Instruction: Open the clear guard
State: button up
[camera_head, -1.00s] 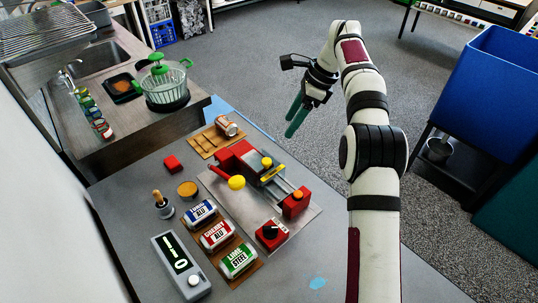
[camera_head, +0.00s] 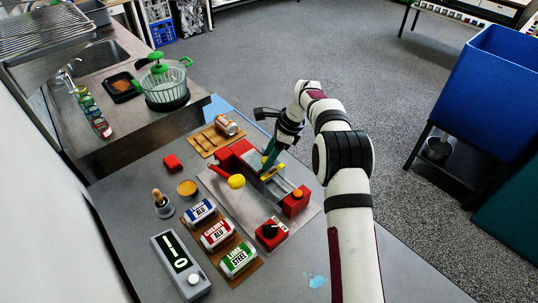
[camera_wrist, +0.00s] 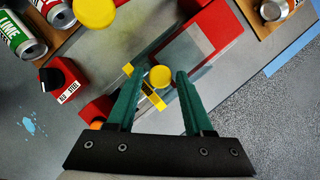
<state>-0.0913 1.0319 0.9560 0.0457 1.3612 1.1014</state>
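The clear guard (camera_wrist: 184,52) is a see-through panel on the red machine (camera_head: 238,157), hard to make out against the metal behind it. A round yellow knob (camera_wrist: 160,77) and a yellow-and-black strip (camera_wrist: 153,97) are at its edge. In the wrist view, my gripper (camera_wrist: 158,74) is open, with its two green fingers on either side of the knob and visible gaps to it. In the head view, my gripper (camera_head: 269,160) is low over the machine and covers the knob. Whether the fingertips touch the guard cannot be told.
A large yellow button (camera_head: 237,181) sits beside the machine, and a red selector box (camera_head: 271,234) stands in front. Several labelled cans (camera_head: 217,234) lie on a wooden rack to the left. Another can (camera_head: 226,125) lies on a wooden tray behind. The table's right side is clear.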

grip_shut()
dwell(1.1)
